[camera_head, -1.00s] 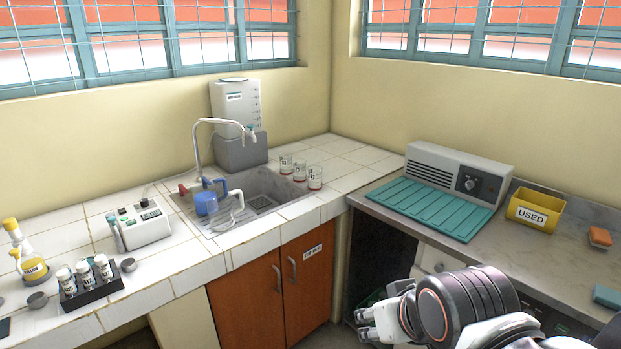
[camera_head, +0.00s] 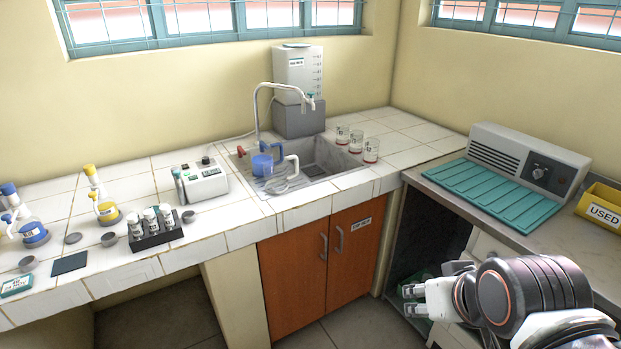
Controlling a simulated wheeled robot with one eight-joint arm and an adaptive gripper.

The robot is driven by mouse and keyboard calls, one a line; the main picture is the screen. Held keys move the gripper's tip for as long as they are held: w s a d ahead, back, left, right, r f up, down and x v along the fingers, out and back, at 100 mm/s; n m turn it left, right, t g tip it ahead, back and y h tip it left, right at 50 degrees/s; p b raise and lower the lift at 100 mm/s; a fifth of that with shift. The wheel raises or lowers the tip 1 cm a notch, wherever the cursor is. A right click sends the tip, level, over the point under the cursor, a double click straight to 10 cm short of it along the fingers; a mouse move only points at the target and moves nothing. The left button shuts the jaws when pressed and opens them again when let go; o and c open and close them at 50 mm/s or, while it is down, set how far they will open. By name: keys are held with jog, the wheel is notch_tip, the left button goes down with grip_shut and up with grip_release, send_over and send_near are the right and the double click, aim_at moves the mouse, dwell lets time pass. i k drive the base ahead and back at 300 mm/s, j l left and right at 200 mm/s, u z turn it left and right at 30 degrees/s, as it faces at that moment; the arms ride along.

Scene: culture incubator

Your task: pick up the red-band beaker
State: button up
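Three clear glass beakers with red at the base stand in a row on the white tiled counter, right of the sink: a left one (camera_head: 343,134), a middle one (camera_head: 356,141) and a right one (camera_head: 371,150). They carry small dark markings too small to read. All look upright and apart. My gripper (camera_head: 410,301) is at the lower right, in front of the counter corner and well short of the beakers. Its fingertips point left with a gap between them, and nothing shows between them.
A white water container (camera_head: 298,72) stands behind. A vial rack (camera_head: 155,238) and bottles sit left. A teal mat (camera_head: 490,191), a grey device (camera_head: 528,160) and a yellow USED bin (camera_head: 603,207) are right.

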aim_at(371, 146)
jog(key=z, duration=0.35)
jog(key=i+j+z, duration=0.2)
jog(key=z, duration=0.2)
jog(key=i+j+z, duration=0.15)
jog(key=j+z, duration=0.25)
jog(key=i+j+z, duration=0.1)
jog(key=j+z, duration=0.25)
jog(key=i+j+z, duration=0.1)
jog(key=j, duration=0.45)
jog(key=i+j, duration=0.1)
jog(key=j, duration=0.5)
jog(key=i+j+z, duration=0.15)
jog(key=j, duration=0.4)
